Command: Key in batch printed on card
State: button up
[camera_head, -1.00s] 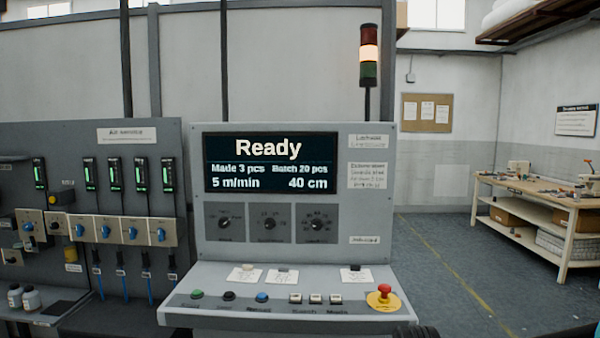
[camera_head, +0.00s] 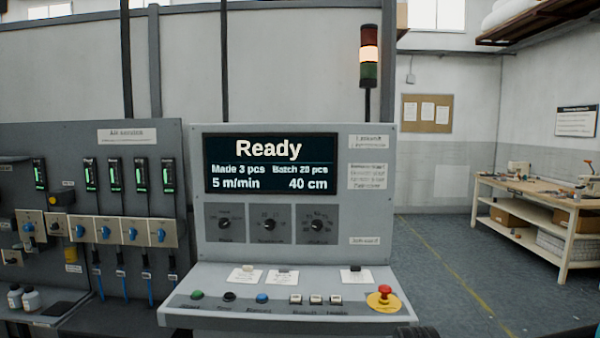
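The control panel (camera_head: 375,215) stands in the middle of the view. Its screen (camera_head: 270,163) reads "Ready", "Made 3 pcs", "Batch 20 pcs", "5 m/min" and "40 cm". Below are several dark knobs, including the right one (camera_head: 317,224). The sloped desk has green (camera_head: 197,294), black (camera_head: 229,296) and blue (camera_head: 262,298) buttons, white keys (camera_head: 315,299) and a red emergency stop (camera_head: 384,292) on yellow. Three small white cards lie on the desk: left (camera_head: 246,275), middle (camera_head: 282,277) and right (camera_head: 355,276). Their print is too small to read. My gripper is not clearly visible.
A signal tower (camera_head: 369,55) has its amber middle lit. An air-service board (camera_head: 130,180) with blue knobs stands at left. A wooden workbench (camera_head: 545,197) stands at right, and a cork board (camera_head: 426,113) hangs behind. Floor between panel and workbench is clear.

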grip_shut()
dwell(1.2)
